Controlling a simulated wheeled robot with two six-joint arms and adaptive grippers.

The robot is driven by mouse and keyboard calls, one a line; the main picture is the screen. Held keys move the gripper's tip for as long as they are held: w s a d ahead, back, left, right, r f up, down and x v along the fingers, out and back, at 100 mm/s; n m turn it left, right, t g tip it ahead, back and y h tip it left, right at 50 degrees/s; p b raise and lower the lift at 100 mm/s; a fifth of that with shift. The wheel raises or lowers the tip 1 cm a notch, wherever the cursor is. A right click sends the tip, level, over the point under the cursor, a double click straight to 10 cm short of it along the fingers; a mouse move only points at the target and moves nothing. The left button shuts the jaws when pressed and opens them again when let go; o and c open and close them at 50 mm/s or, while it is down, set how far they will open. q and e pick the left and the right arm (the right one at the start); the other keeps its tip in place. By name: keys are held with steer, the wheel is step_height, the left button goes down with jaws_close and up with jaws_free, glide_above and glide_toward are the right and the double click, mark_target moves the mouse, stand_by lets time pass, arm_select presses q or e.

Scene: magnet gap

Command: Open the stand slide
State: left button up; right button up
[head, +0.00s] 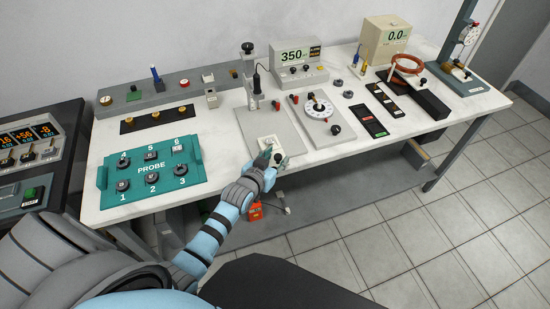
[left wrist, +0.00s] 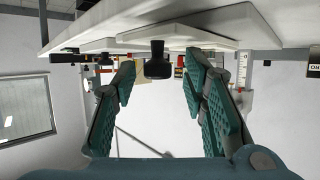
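A probe stand (head: 257,84) with a grey base plate stands at the middle of the white table. A pale slide block (head: 283,149) is at the front of that plate, partly hidden by my left gripper (head: 267,155). In the left wrist view, which appears upside down, a black knob (left wrist: 158,62) shows between and beyond the two fingers of my left gripper (left wrist: 158,85). The fingers are apart, with clear space between them and the knob. I cannot tell the contact from the head view. My right gripper is not in view.
A dial plate (head: 321,139) with a black knob lies just right of the stand. A teal probe tray (head: 107,178) is at the left. The 350 meter (head: 298,55) stands behind. A black block with a copper ring (head: 408,64) is at the right. Floor is open at right.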

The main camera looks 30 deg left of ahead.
arm_select(q)
steer(key=shift+s, duration=0.1)
steer(key=v, duration=1.2)
steer(key=s+a+f+g, duration=0.1)
steer(key=s+f+g, duration=0.1)
steer(key=s+f, duration=0.5)
steer(key=s+a+f+g, duration=0.1)
steer(key=s+f+g, duration=0.15)
steer(key=f, duration=0.85)
steer(key=s+a+f+g, duration=0.1)
steer(key=s+f+g, duration=0.1)
steer(key=s+f, duration=0.5)
steer(key=s+f+g, duration=0.2)
steer(key=s+f, duration=0.4)
steer(key=s, duration=0.3)
steer(key=s+d+f+g, duration=0.1)
steer(key=s+f+g, duration=0.2)
steer(key=s+f, duration=0.3)
steer(key=s, duration=0.4)
steer(key=shift+s+d+f+m+g+y, duration=0.15)
steer(key=shift+s+f+m+g+y, duration=0.15)
steer(key=shift+g, duration=0.05)
